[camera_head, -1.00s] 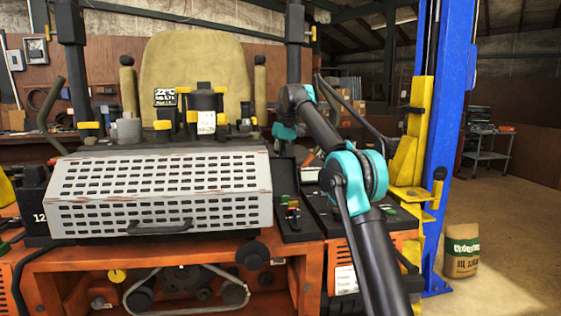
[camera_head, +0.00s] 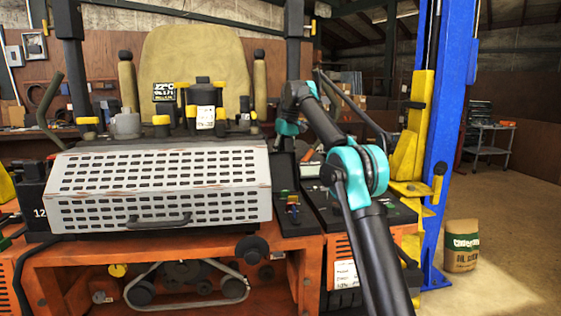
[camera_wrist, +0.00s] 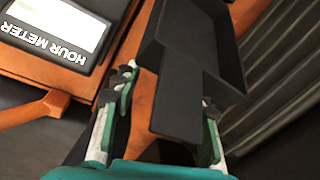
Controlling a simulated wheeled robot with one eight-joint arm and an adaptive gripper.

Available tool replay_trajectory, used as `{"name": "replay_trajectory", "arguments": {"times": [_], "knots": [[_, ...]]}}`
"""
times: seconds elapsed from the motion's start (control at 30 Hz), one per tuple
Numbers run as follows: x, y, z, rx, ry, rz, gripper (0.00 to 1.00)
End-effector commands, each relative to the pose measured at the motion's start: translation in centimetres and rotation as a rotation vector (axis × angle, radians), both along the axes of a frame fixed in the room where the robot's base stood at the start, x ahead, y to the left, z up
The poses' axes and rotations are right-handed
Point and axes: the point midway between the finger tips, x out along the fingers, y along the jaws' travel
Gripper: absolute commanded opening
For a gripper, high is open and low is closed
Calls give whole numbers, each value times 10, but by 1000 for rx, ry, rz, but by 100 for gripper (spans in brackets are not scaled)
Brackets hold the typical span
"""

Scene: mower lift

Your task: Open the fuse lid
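In the head view, a dark panel that looks like the fuse lid (camera_head: 284,171) stands raised behind the fuse box (camera_head: 291,214). Small coloured fuses show in the box. My arm reaches over the right side of the machine, and my gripper is not clearly seen there. In the wrist view, my gripper (camera_wrist: 168,95) has its two green-and-grey fingers apart. A black tray-shaped part (camera_wrist: 200,45), possibly the lid, lies just beyond them. Its flat narrow end reaches between the fingers; the right finger is close to its edge. Whether they touch I cannot tell.
A white perforated cover (camera_head: 160,190) with a black handle fills the machine's front left. An hour meter (camera_wrist: 60,30) sits at the upper left in the wrist view. A blue lift post (camera_head: 450,140) with yellow parts and a sack (camera_head: 461,246) stand right. Floor is clear farther right.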

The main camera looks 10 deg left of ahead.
Motion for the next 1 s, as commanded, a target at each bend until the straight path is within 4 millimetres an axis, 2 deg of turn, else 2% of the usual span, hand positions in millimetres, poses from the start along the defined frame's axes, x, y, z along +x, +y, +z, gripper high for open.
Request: {"name": "replay_trajectory", "arguments": {"times": [0.8, 1.0], "knots": [[-5, 4, -3, -7, 12, 14, 42], [-10, 2, 5, -7, 12, 14, 42]]}}
